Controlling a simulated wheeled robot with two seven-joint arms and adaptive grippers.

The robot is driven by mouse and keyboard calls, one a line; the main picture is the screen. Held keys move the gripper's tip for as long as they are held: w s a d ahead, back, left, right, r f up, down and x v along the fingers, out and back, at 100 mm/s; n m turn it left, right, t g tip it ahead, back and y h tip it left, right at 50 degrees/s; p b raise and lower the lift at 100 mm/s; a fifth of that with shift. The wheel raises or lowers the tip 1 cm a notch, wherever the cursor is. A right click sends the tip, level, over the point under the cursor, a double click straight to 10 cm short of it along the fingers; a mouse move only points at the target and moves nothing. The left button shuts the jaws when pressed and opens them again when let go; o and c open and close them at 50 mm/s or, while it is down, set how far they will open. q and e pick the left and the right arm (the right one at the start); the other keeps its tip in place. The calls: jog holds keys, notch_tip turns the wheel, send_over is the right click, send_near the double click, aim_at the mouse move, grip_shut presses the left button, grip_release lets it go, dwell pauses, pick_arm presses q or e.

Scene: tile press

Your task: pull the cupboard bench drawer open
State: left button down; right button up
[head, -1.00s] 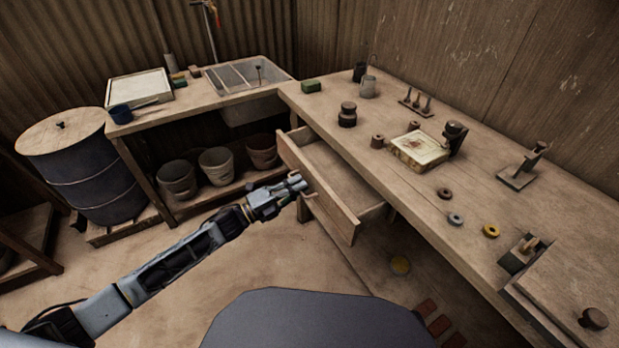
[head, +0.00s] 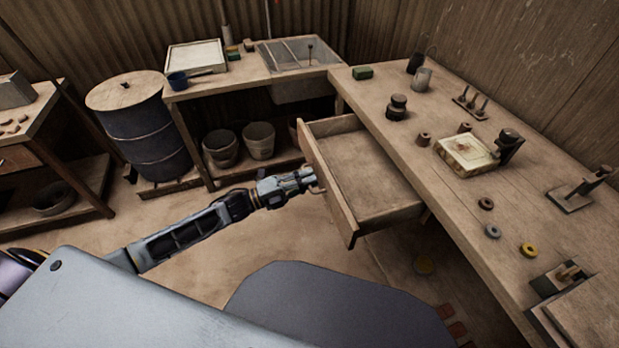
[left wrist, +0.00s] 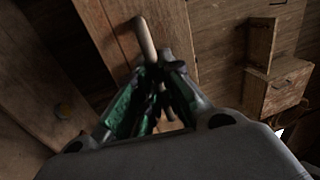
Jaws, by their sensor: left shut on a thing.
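The bench drawer (head: 370,178) is open and juts out from under the long wooden bench (head: 452,195). Its inside looks empty in the head view. My left gripper (head: 309,178) is shut on the drawer handle at the drawer's front board (head: 329,187). In the left wrist view the pale rod-like handle (left wrist: 147,38) runs up from between the fingers (left wrist: 155,85), in front of a wooden board. The fingers hide part of the handle. My right gripper is not in view.
A press (head: 583,190), a tile block (head: 466,155) and several rings lie on the bench top. A dark barrel (head: 147,130) and buckets (head: 258,141) stand at the left and back. Floor left of the drawer is clear.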

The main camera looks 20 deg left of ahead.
pick_arm(q)
jog(key=shift+f, duration=0.1)
jog(key=c, duration=1.5)
grip_release()
jog(key=shift+c, duration=0.2)
jog(key=v, duration=1.2)
